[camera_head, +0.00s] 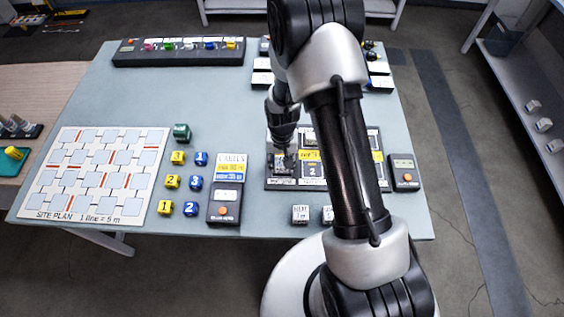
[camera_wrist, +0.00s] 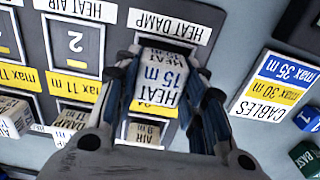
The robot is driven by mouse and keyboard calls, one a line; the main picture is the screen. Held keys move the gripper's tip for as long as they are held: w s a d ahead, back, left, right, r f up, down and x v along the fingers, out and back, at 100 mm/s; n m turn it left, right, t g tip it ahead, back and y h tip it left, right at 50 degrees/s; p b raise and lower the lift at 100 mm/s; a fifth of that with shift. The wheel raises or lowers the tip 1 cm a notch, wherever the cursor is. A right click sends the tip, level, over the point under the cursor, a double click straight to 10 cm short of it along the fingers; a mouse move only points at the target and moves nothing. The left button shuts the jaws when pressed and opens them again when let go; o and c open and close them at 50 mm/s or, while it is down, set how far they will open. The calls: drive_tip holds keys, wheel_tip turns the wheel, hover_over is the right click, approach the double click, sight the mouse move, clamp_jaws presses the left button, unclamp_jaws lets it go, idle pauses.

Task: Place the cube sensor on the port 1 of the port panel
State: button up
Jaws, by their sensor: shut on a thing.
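A white cube sensor (camera_wrist: 165,76) reads "HEAT 15 m" in the wrist view. My gripper (camera_wrist: 168,84) is shut on it, with a finger on each side. The port panel (camera_wrist: 100,10) lies beneath, dark with framed ports. The cube is over the port with the "HEAT DAMP" label (camera_wrist: 169,26); its number is hidden behind the cube. I cannot tell whether the cube touches the panel. The neighbouring port, marked 2 (camera_wrist: 75,42), looks empty. In the head view my gripper (camera_head: 284,162) is over the panel's left end, and my arm hides part of the panel.
Other white cubes, "AIR" (camera_wrist: 143,133) and "DAMP" (camera_wrist: 72,120), sit along the panel's far side. A cables card (camera_wrist: 275,84) lies beside it. Yellow (camera_head: 172,181) and blue cubes (camera_head: 195,183) and a site plan (camera_head: 95,170) are to the left. White cubes (camera_head: 300,214) stand in front.

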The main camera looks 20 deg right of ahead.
drive_tip(key=shift+f, duration=0.25)
drive_tip(key=o, duration=1.1)
drive_tip(key=shift+c, duration=0.2)
drive_tip(key=shift+r, duration=0.2)
